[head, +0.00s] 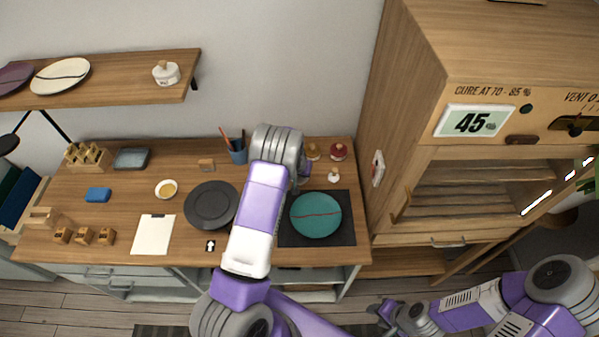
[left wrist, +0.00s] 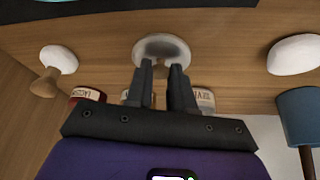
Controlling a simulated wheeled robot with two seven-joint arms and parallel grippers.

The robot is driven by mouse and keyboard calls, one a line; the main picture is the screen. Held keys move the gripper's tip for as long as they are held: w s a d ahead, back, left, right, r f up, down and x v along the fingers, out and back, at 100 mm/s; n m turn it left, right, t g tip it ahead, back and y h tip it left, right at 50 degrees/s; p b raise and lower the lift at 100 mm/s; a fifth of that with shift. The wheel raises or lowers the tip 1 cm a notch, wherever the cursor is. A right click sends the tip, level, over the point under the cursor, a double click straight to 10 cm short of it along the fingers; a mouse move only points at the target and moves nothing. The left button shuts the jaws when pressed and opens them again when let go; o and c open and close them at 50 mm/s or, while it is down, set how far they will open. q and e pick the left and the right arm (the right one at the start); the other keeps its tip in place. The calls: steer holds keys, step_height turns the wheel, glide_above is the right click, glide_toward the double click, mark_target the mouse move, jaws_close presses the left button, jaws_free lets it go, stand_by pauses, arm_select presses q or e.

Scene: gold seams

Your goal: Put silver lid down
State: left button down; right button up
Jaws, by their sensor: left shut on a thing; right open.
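A silver lid (left wrist: 163,46), round and shiny, is at the tips of my left gripper (left wrist: 165,72) in the left wrist view. The fingers are shut on it, close over the wooden bench; I cannot tell whether it touches the wood. In the head view my left arm hides the lid and most of that gripper. Behind the fingers stand a red-topped lacquer jar (left wrist: 88,96) and a partly hidden jar with a pale label (left wrist: 205,100). My right gripper (head: 382,314) is open and empty, low at the right, away from the bench.
A teal plate (head: 316,214) lies on a dark mat (head: 345,236), right of my left arm. A blue cup (head: 238,153) with tools, a small white wooden-knobbed item (head: 333,175) and a dark plate (head: 211,205) are nearby. The cabinet (head: 400,150) bounds the bench at right.

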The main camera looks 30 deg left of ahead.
arm_select(q)
steer(key=shift+f, duration=0.15)
steer(key=c, duration=1)
jaws_free()
steer(key=shift+r, duration=0.25)
steer(key=v, duration=1.2)
steer(key=shift+p, duration=0.4)
